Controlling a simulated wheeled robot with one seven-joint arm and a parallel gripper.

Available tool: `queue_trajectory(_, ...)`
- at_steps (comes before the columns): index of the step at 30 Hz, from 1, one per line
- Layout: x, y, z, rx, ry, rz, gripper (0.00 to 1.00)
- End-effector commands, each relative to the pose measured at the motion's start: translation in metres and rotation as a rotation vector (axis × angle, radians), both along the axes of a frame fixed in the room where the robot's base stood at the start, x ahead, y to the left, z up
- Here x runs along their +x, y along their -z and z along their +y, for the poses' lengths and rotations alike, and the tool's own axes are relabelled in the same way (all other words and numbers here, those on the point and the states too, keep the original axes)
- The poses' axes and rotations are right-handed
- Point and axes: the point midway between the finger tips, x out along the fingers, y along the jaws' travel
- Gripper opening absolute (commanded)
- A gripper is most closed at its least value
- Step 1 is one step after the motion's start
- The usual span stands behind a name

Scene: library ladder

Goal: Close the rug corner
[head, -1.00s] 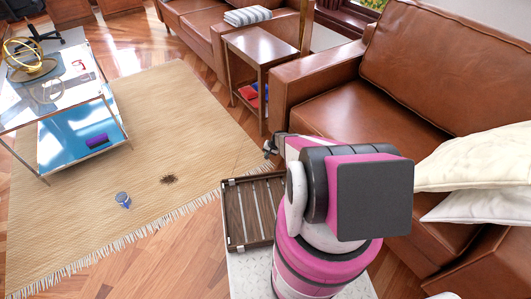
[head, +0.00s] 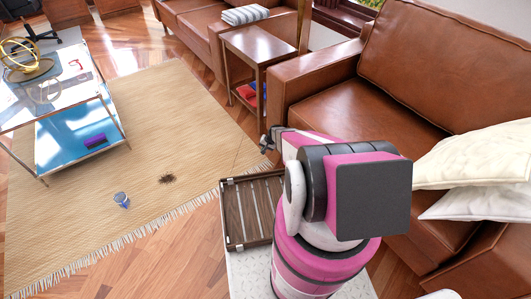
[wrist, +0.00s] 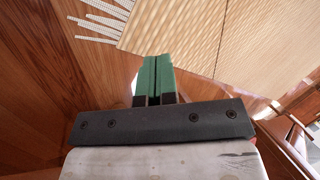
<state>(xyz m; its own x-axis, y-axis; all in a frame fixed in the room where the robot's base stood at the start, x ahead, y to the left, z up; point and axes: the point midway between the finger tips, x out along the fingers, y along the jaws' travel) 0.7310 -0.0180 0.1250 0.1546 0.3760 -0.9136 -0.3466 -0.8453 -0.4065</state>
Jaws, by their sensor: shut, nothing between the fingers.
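The tan woven rug (head: 100,220) lies on the wood floor, its white fringe along the near edge. Its right corner area (head: 242,162) is beside my gripper, with a faint crease line across it; my arm partly hides it. In the wrist view the rug (wrist: 265,45) fills the upper right, and a lighter flap (wrist: 175,30) with a straight edge lies by the fringe (wrist: 98,22). My gripper (head: 265,143) is low, near the side table and sofa arm. Its green fingers (wrist: 157,62) are together and empty, pointing toward the flap. I cannot tell whether they touch it.
A brown slatted tray (head: 250,212) sits at my base. On the rug are a small blue-white cup (head: 121,200) and a dark spot (head: 167,179). A glass table (head: 60,90) stands left.

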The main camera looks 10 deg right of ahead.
Motion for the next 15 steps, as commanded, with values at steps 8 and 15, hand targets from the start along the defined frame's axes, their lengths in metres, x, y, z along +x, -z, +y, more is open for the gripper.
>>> queue_trajectory(8,-0.028,-0.033,0.047,0.0,-0.003,0.0,0.0)
queue_trajectory(15,-0.044,-0.053,0.077,0.0,-0.001,0.0,0.0)
